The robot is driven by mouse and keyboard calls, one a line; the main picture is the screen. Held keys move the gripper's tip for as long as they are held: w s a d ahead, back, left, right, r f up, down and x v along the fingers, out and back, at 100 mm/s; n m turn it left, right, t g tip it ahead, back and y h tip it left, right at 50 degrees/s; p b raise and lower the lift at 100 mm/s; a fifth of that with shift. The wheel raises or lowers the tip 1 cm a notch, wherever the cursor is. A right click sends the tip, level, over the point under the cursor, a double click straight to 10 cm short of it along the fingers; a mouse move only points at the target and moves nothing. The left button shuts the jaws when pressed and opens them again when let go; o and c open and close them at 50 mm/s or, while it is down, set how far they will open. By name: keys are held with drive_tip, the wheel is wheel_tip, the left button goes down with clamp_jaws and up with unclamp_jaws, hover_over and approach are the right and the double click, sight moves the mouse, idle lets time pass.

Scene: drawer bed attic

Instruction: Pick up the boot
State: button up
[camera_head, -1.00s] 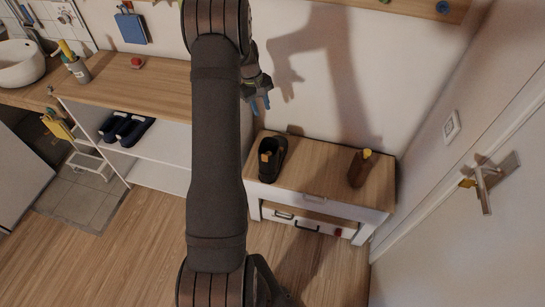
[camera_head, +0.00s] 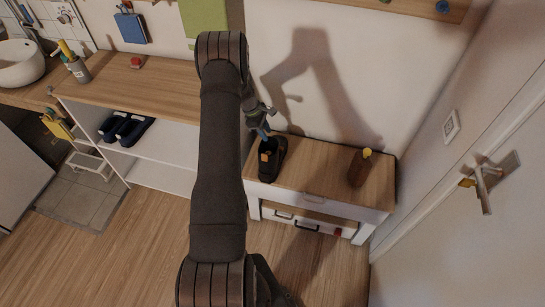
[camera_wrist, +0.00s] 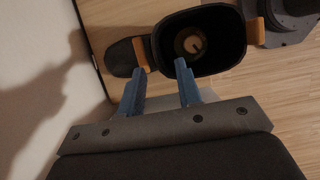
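The boot (camera_head: 271,160) is dark with orange-brown tabs and stands upright on the left end of the small wooden-topped bench (camera_head: 318,178). In the wrist view the boot (camera_wrist: 232,48) shows its open top from above, near the fingertips. My gripper (camera_head: 265,134) is just above the boot's top in the head view.
A brown bottle-like object with a yellow top (camera_head: 360,167) stands on the bench's right side. Blue shoes (camera_head: 126,128) lie on the shelf to the left. A wall is behind the bench and a door (camera_head: 470,240) stands at right.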

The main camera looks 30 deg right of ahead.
sight(273, 142)
drive_tip(key=shift+d+x, duration=0.2)
drive_tip(key=shift+x, duration=3.25)
drive_tip(key=shift+s+r, duration=0.15)
clamp_jaws()
